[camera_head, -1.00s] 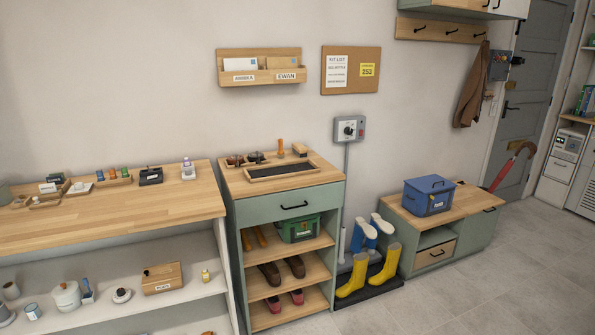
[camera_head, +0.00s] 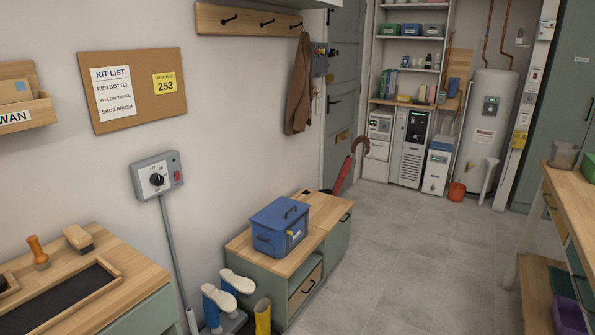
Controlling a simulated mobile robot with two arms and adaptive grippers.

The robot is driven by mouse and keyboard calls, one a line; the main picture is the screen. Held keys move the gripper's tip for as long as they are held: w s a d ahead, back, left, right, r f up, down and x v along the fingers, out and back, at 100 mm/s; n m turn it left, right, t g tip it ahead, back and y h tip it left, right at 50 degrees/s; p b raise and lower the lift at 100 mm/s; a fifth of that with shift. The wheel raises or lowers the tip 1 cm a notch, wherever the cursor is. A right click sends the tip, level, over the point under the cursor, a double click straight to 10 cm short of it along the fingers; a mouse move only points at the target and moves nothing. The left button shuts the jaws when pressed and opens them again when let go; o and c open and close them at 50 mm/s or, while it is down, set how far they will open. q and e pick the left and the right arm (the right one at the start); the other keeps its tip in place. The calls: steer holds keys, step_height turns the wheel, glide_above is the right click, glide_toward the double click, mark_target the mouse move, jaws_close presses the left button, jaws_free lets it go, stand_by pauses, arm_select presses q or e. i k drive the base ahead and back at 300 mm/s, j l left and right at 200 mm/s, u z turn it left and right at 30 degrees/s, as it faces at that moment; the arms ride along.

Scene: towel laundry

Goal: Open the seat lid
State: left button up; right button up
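The low bench (camera_head: 262,251) stands against the wall in the middle of the head view. It has a wooden top and a green body. Its top shows a seam, with a separate right-hand panel (camera_head: 322,211) that looks like the seat lid, lying flat and closed. A dark handle (camera_head: 345,217) sits on the green front below that panel. A blue box (camera_head: 280,228) with a lid and handle stands on the left part of the top. Neither of my grippers is in view.
A red umbrella (camera_head: 344,174) leans by the grey door (camera_head: 342,85) behind the bench. Boots (camera_head: 262,316) stand left of the bench. Grey floor (camera_head: 405,265) is clear in front. A wooden workbench (camera_head: 573,200) stands at right.

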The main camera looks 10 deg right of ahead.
mark_target(326, 211)
steer(key=i+l+z, duration=0.25)
steer(key=i+z, duration=0.2)
steer(key=i, duration=0.4)
steer(key=i+z, duration=0.5)
steer(key=i, duration=0.4)
